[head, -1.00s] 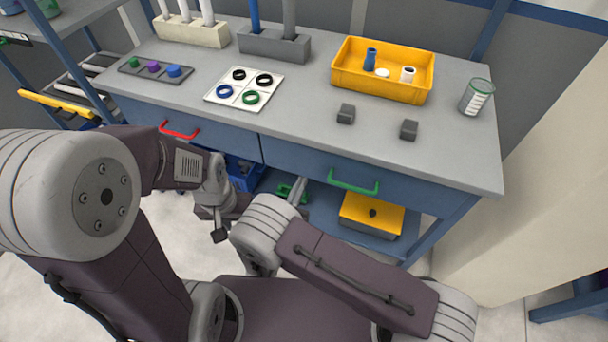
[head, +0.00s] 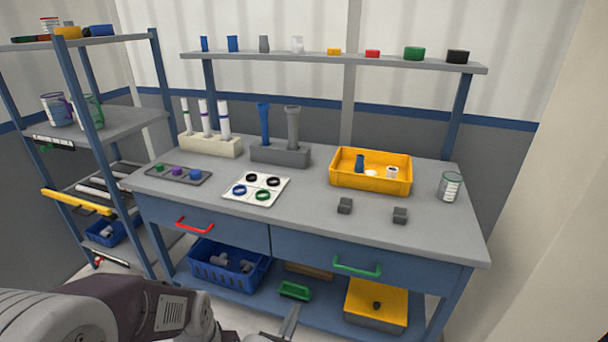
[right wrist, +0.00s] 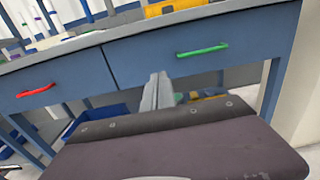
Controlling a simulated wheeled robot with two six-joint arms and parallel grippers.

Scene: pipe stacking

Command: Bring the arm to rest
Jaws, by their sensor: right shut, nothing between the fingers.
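My right gripper (head: 291,321) shows at the bottom of the head view as a narrow grey pair of fingers, below the table edge and in front of the lower shelf. In the right wrist view its fingers (right wrist: 157,92) are shut together with nothing between them, pointing toward the drawer fronts. It is apart from the workbench (head: 330,220). My left gripper is out of view.
The bench holds a white pipe rack (head: 210,145), a grey pipe holder (head: 280,154), a ring board (head: 240,199), a yellow bin (head: 370,182) and a can (head: 450,186). Red (head: 194,226) and green (head: 357,267) drawer handles stick out. A blue crate (head: 225,270) sits below.

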